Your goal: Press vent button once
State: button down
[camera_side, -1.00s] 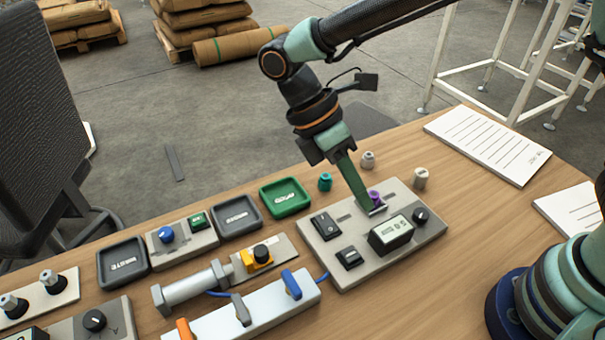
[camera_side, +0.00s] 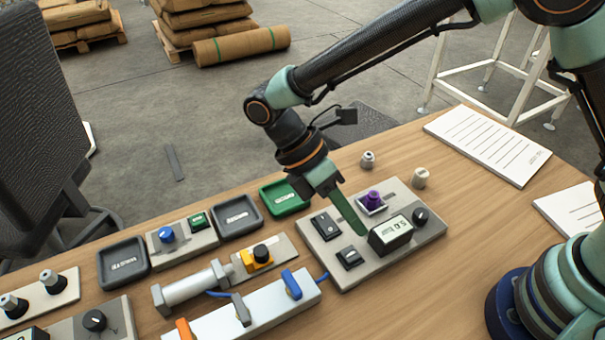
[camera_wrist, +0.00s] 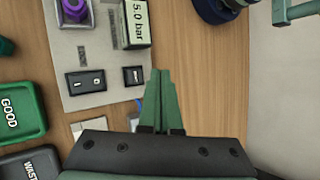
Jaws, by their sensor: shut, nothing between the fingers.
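The grey control panel (camera_side: 404,258) lies on the wooden table; it also shows in the wrist view (camera_wrist: 84,52). It carries a small black button (camera_side: 350,258), seen in the wrist view too (camera_wrist: 133,76); its marking is too small to read, so I cannot confirm it is the vent button. Beside it are a black rocker switch (camera_side: 325,226), a purple knob (camera_side: 372,198), a display (camera_side: 392,232) reading 5.0 bar and a black round knob (camera_side: 420,215). My gripper (camera_side: 360,232) is shut and empty, its tips over the panel near the display. In the wrist view the tips (camera_wrist: 161,73) appear beside the small button, apart from it.
Green (camera_side: 286,196) and dark grey (camera_side: 237,215) trays stand left of the panel. A yellow-based black button (camera_side: 260,254) and a valve block with a blue lever (camera_side: 291,285) lie left and in front.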

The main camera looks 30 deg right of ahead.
aim_at(346, 254)
jog(key=shift+f, duration=2.8)
jog(key=shift+f, duration=0.1)
jog(key=shift+f, duration=0.3)
jog(key=shift+f, duration=0.55)
dwell(0.5)
jog(key=shift+r, duration=0.95)
jog(key=shift+r, duration=2.5)
